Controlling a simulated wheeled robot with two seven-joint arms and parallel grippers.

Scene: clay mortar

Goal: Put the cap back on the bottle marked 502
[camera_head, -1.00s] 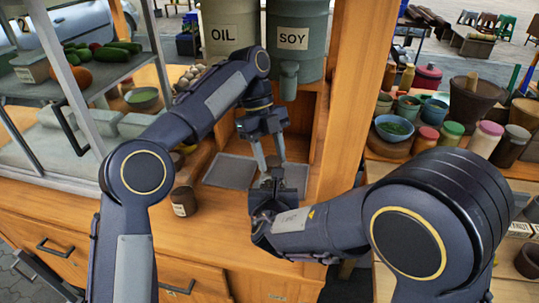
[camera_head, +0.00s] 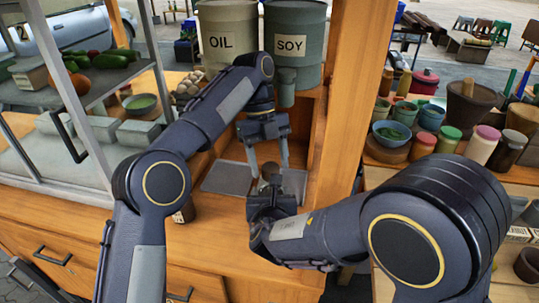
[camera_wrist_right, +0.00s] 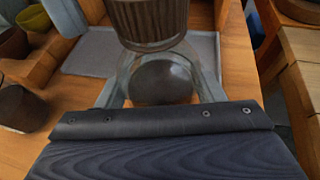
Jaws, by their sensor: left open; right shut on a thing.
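A clear glass bottle (camera_wrist_right: 124,72) with a dark inside is held between the fingers of my right gripper (camera_wrist_right: 160,92) in the right wrist view. A brown ribbed cap (camera_wrist_right: 150,18) sits at the bottle's mouth; I cannot tell how tightly it is seated. In the head view the cap (camera_head: 270,169) shows as a small dark round top above my right gripper (camera_head: 271,192). My left gripper (camera_head: 269,162) points down with its fingers apart on either side of the cap. The bottle's marking is not visible.
A dark labelled jar (camera_head: 184,212) stands on the wooden counter, partly behind my left arm; its label is unreadable. Grey mats (camera_head: 226,178) lie behind the grippers. OIL (camera_head: 227,18) and SOY (camera_head: 290,22) containers stand above. A wooden post (camera_head: 352,100) rises at the right.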

